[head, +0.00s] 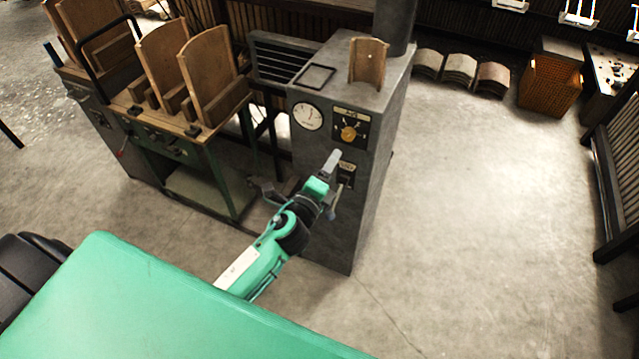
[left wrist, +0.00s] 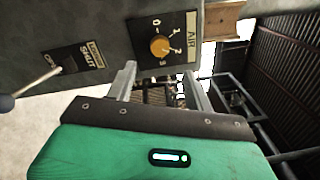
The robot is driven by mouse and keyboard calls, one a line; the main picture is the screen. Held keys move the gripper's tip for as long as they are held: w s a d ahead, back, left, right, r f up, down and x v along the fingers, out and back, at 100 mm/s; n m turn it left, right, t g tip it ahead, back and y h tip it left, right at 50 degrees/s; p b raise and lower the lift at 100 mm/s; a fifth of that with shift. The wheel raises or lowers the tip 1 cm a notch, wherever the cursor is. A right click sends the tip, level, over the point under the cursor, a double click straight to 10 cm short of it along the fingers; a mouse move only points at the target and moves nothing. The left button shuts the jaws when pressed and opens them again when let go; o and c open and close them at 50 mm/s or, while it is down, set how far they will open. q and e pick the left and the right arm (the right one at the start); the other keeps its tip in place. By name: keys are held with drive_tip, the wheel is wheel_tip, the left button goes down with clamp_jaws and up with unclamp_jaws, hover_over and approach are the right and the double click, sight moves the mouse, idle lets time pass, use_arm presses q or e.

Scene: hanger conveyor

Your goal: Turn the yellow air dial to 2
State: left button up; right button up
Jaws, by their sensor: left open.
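The yellow air dial (head: 348,133) is on a dark plate on the front of the tall grey cabinet (head: 370,200). In the left wrist view the round yellow dial (left wrist: 160,47) shows beside the AIR label (left wrist: 192,38), with numbers around it. I cannot tell for certain which number it points to. My left gripper (head: 328,170) is below the dial in the head view, in front of the cabinet. In the left wrist view its two fingers (left wrist: 160,76) are spread, with nothing between them and the dial beyond the tips. My right gripper is not in view.
A round white gauge (head: 307,116) is left of the dial. A SHUT plate (left wrist: 75,58) with a lever (left wrist: 25,90) is close to the left gripper. A green bench (head: 175,150) with wooden pieces stands left of the cabinet. The floor to the right is clear.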

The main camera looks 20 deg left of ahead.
use_arm(q)
drive_tip(key=s+b, duration=0.1)
drive_tip(key=s, duration=0.4)
drive_tip(key=shift+s+a+f, duration=0.15)
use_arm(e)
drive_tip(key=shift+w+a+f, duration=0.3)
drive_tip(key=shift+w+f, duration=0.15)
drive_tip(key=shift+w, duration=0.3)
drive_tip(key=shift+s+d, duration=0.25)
